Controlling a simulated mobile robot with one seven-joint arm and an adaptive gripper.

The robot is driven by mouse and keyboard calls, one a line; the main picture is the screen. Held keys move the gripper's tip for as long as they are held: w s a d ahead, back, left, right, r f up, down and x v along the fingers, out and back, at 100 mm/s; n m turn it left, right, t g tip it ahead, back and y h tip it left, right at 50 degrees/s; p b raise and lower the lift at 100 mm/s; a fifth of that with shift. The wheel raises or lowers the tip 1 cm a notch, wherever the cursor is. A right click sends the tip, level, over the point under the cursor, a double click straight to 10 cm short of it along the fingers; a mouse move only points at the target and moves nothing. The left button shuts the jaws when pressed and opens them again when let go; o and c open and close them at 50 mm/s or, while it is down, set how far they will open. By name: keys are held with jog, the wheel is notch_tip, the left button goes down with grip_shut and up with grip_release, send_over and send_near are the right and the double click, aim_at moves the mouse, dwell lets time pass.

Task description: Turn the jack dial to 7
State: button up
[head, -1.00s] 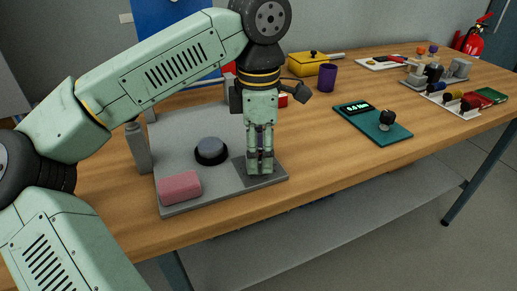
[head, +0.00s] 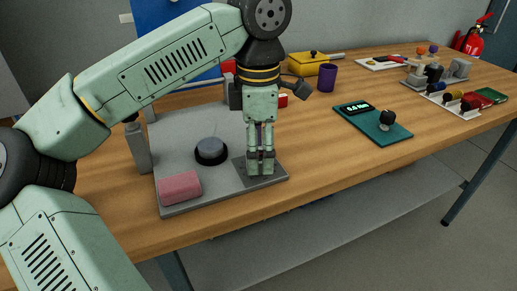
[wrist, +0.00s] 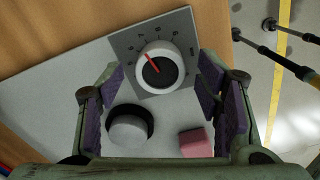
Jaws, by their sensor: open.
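The dial (wrist: 161,68) is a pale ring with a dark centre and a red pointer, on a dark grey square plate (wrist: 125,43) marked with numerals. In the wrist view the pointer slants to the upper left; the figure it meets is too small to read surely. My gripper (wrist: 163,75) is open, its purple-padded fingers apart on either side of the dial, with nothing held. In the head view my gripper (head: 261,168) points down over the dark plate (head: 240,172) and hides the dial. I cannot tell whether the fingers touch it.
The light grey board (head: 222,190) also carries a round grey knob (head: 209,150) and a pink block (head: 180,187). A grey post (head: 138,148) stands at its left. A teal panel (head: 365,127) with a display and black knob lies to the right. Bare table separates them.

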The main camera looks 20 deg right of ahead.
notch_tip(320, 180, up, 11)
jog(key=shift+r, duration=0.2)
dwell(0.6)
